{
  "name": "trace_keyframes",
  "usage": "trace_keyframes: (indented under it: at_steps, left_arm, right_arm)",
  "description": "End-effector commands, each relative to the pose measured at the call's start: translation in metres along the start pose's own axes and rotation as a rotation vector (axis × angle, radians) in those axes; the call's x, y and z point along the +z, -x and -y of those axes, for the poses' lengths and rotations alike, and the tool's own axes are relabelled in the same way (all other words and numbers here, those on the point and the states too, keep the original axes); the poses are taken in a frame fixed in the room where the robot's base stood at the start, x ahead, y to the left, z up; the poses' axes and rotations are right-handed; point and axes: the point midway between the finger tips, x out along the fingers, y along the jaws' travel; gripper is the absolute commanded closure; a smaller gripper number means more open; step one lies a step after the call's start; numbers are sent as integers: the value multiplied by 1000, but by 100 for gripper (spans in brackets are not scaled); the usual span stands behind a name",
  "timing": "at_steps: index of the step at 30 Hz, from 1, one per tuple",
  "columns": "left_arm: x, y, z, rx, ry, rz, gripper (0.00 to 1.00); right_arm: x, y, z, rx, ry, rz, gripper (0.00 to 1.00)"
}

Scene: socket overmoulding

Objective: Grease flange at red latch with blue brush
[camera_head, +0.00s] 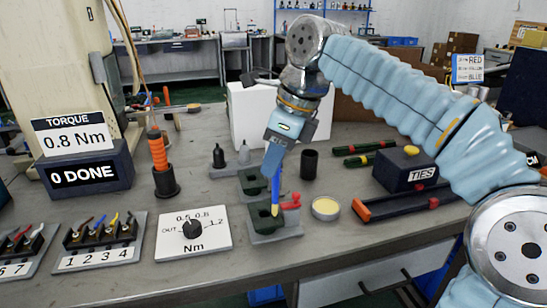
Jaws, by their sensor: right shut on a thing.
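My right gripper (275,168) points down over the table's middle and is shut on the blue brush (276,188). The brush hangs upright with its pale tip at the front dark green part (262,217), the flange beside the red latch (291,201). I cannot tell whether the tip touches it. A second green part (250,181) stands just behind, partly hidden by the gripper. A round tin of pale yellow grease (325,208) stands right of the red latch. My left gripper is not in view.
A torque dial plate (194,234) lies left of the flange. An orange-handled tool stands in a black holder (165,182). The table's front edge is close.

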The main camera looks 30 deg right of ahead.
Motion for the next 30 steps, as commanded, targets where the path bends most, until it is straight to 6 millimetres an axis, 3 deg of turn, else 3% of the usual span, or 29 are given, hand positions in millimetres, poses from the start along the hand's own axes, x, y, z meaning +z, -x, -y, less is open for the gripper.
trace_keyframes:
  at_steps: [18, 30]
  left_arm:
    - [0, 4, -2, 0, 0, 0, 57]
    - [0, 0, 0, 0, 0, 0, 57]
  right_arm:
    - [4, -3, 8, -1, 0, 1, 100]
    - [-5, -2, -7, 0, 0, 0, 100]
